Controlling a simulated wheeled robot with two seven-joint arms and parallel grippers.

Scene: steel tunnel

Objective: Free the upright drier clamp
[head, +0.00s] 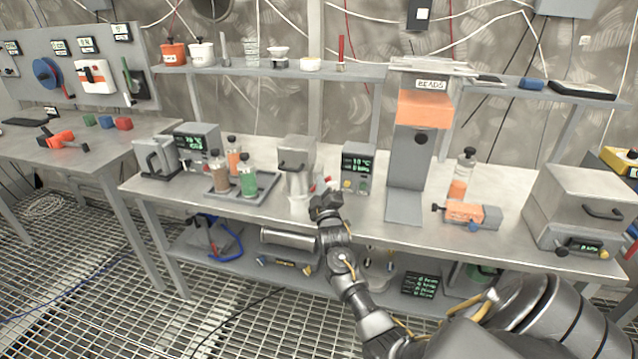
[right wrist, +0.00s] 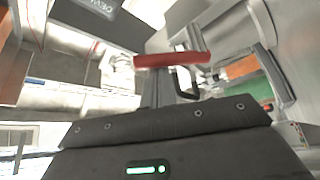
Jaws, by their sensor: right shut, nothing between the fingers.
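A small red lever (head: 322,184) shows on the bench beside a grey upright unit (head: 297,168) with a dark handle; I cannot tell for sure whether it is the drier clamp. In the right wrist view a red bar (right wrist: 172,60) on a grey stem lies just beyond my right gripper. My right gripper (head: 325,203) is at the bench's front edge, just below and in front of the red lever. It is shut and empty, and it appears apart from the lever. The gripper hides part of the lever's base. My left gripper is not in view.
A display unit (head: 358,167) stands right of the lever, and a tall column with an orange hopper (head: 424,108) further right. A tray (head: 262,195) with bottles stands left. An orange clamp-like tool (head: 466,213) and a grey box (head: 580,205) are at the right. A shelf runs behind.

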